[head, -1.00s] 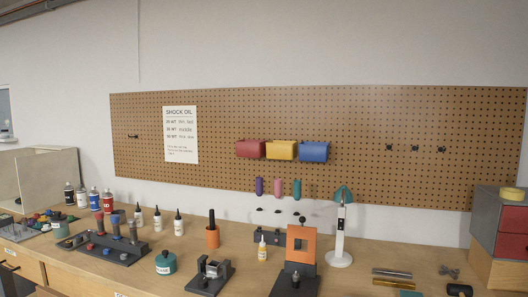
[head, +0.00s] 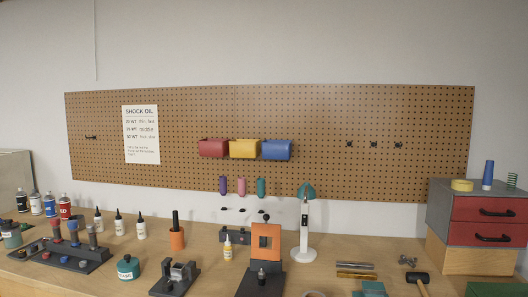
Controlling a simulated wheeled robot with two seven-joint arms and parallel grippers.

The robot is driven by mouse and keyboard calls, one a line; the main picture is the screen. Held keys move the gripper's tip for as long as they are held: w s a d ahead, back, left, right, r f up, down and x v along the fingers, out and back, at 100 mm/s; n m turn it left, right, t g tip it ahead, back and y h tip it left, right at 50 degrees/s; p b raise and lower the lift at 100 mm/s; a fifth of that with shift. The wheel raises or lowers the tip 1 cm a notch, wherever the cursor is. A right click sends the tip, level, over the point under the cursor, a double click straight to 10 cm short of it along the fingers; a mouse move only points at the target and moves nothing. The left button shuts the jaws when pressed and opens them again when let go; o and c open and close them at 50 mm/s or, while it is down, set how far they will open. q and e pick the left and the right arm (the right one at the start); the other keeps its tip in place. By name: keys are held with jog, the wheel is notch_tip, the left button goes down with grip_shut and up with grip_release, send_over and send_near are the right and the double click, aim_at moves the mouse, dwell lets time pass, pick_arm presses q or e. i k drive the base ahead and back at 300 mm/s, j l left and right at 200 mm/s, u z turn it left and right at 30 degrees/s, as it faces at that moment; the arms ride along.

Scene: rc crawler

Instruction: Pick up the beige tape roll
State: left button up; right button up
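The beige tape roll is probably the yellowish ring (head: 462,185) lying flat on top of the grey cabinet with red drawers at the right of the head view. Another pale ring (head: 314,294) is partly cut off at the bottom edge, and I cannot tell its exact colour or kind. Neither of my grippers shows in the head view.
The red-drawer cabinet (head: 486,209) stands on a wooden block (head: 467,258). A blue tube (head: 487,175) stands beside the yellowish ring. A white lamp (head: 304,230), an orange stand (head: 265,244), a hammer (head: 417,279) and metal rods (head: 355,275) occupy the bench.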

aim_at(460, 185)
jog(key=z, duration=1.25)
jog(key=i+j+z, duration=0.1)
jog(key=i+z, duration=0.4)
jog(key=i, duration=1.1)
